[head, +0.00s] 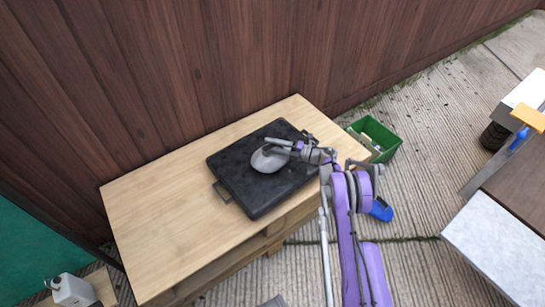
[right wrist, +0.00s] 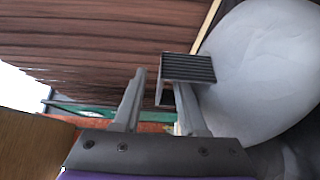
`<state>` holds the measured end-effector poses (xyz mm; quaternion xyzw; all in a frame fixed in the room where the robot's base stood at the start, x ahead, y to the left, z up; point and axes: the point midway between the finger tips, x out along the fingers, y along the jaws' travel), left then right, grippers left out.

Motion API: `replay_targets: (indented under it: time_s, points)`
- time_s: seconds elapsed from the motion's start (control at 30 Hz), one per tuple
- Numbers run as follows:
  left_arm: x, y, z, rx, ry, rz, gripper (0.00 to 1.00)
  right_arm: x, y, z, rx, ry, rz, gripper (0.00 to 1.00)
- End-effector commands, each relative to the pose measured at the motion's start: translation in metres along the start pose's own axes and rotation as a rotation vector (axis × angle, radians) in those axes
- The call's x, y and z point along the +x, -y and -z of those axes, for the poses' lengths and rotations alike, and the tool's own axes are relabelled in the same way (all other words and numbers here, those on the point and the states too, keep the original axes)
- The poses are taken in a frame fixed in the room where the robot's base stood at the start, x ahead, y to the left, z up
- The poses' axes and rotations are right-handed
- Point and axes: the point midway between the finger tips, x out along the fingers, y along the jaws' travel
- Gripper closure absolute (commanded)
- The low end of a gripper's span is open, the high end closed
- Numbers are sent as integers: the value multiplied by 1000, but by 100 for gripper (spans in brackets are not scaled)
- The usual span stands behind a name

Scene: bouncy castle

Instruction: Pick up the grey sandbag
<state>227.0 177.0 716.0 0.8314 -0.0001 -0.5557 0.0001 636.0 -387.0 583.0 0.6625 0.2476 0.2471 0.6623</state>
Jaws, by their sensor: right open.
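The grey sandbag (head: 266,162) is a smooth, rounded bag lying on a black flat case (head: 240,183) on the wooden table. It also fills the right side of the right wrist view (right wrist: 268,72). My right gripper (head: 281,145) is at the far side of the bag in the head view, with its fingers reaching over or beside the bag's edge. In the right wrist view the open fingers (right wrist: 160,85) have empty space between them. The bag lies beside the right-hand finger; I cannot tell if they touch. My left gripper is not in view.
The wooden table (head: 160,220) has clear room left of the case. A wooden fence (head: 200,60) rises behind it. A green crate (head: 386,135) and a blue object (head: 381,210) are on the ground at right. A white jug (head: 72,290) stands at lower left.

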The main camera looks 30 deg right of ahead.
Motion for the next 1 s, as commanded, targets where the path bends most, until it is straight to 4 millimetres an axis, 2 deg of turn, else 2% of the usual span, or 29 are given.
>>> replay_targets:
  time_s: [0.17,0.3,0.4,1.0]
  points:
    - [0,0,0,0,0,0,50,-1,0,0,0,1,0,61]
    - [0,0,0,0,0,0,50,-1,0,0,0,1,0,86]
    - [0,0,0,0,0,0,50,-1,0,0,0,1,0,100]
    - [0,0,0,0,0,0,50,-1,0,0,0,1,0,100]
